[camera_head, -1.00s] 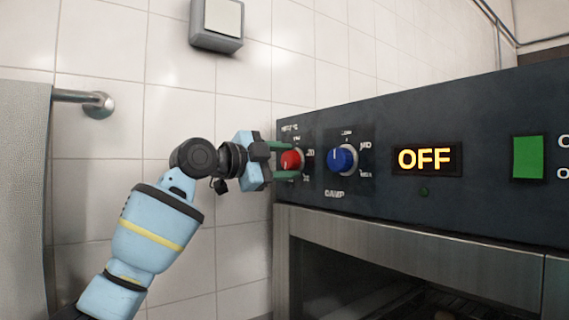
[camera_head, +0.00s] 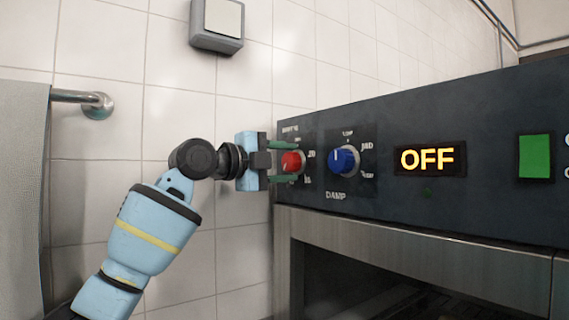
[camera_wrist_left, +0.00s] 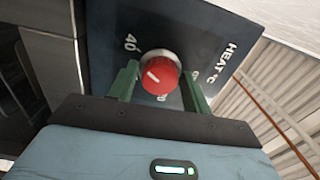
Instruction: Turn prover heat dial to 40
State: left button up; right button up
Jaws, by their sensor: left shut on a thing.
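The red heat dial (camera_head: 291,161) is at the left end of the prover's dark control panel (camera_head: 478,105). My left gripper (camera_head: 296,162) is shut on it, one green finger above and one below in the head view. In the left wrist view the red dial (camera_wrist_left: 160,74) sits between the two green fingers of my left gripper (camera_wrist_left: 162,80). A short white line shows on the left part of its face. Some scale marks are partly hidden by the fingers. My right gripper is not in view.
A blue "DAMP" dial (camera_head: 342,160) is just right of the red one. The display (camera_head: 428,159) reads OFF, with a green switch (camera_head: 535,157) farther right. A tiled wall (camera_head: 130,120) stands behind my left arm, with a towel (camera_head: 22,200) on a rail at left.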

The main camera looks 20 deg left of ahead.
pick_arm(q)
jog(key=o, duration=0.7)
jog(key=shift+s, duration=0.1)
jog(key=shift+p+v, duration=0.55)
jog(key=shift+v, duration=3.15)
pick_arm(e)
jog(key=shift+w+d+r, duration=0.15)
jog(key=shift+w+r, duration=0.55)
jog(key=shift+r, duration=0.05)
